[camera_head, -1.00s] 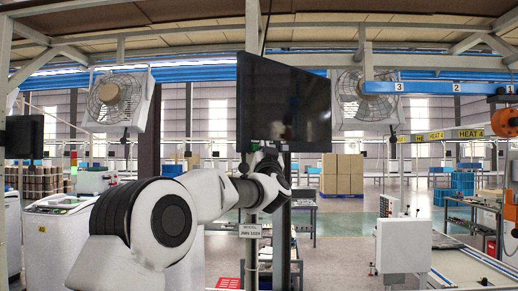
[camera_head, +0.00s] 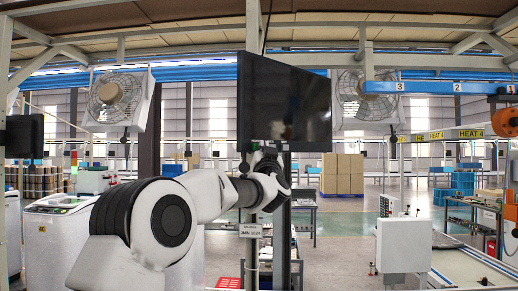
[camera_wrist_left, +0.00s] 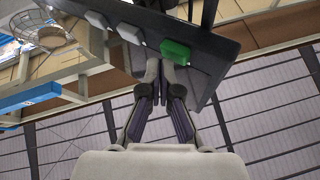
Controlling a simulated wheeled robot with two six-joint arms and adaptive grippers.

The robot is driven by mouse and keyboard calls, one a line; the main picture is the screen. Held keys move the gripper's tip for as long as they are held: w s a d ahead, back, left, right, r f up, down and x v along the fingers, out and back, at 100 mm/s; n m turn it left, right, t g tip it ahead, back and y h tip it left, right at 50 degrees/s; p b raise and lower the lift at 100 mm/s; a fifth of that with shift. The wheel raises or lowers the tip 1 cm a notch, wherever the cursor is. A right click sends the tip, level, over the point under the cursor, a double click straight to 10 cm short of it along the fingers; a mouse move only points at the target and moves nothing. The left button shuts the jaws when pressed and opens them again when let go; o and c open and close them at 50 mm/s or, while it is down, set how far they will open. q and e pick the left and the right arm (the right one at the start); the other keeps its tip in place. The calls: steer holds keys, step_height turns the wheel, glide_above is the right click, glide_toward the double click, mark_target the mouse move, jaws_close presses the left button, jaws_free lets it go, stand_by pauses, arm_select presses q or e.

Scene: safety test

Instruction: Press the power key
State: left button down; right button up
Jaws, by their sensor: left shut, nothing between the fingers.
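A black monitor (camera_head: 285,100) hangs on a post in the middle of the head view. Its underside (camera_wrist_left: 228,47) fills the top of the left wrist view and bears a green key (camera_wrist_left: 176,51) and two grey keys (camera_wrist_left: 130,33) (camera_wrist_left: 97,20). No label is readable; the green one stands out as the likely power key. My left gripper (camera_wrist_left: 160,66) is shut and empty, its fingertips just below the green key's left end. I cannot tell whether they touch it. In the head view my left gripper (camera_head: 265,152) is at the monitor's lower edge, partly hidden by its wrist. My right gripper is not in view.
The monitor's dark post (camera_head: 282,235) stands right beside my left wrist. A white control box (camera_head: 404,246) stands to the right and a white machine (camera_head: 58,235) to the left. Fans (camera_head: 115,99) hang behind. Stacked cartons (camera_head: 342,174) are far back.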

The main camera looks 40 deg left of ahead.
arm_select(q)
steer(key=shift+a, duration=0.3)
steer(key=shift+d, duration=0.4)
steer(key=s+d, duration=0.1)
steer(key=d, duration=0.5)
steer(key=shift+s+b, duration=0.25)
steer(key=shift+b, duration=0.1)
steer(key=shift+a, duration=0.1)
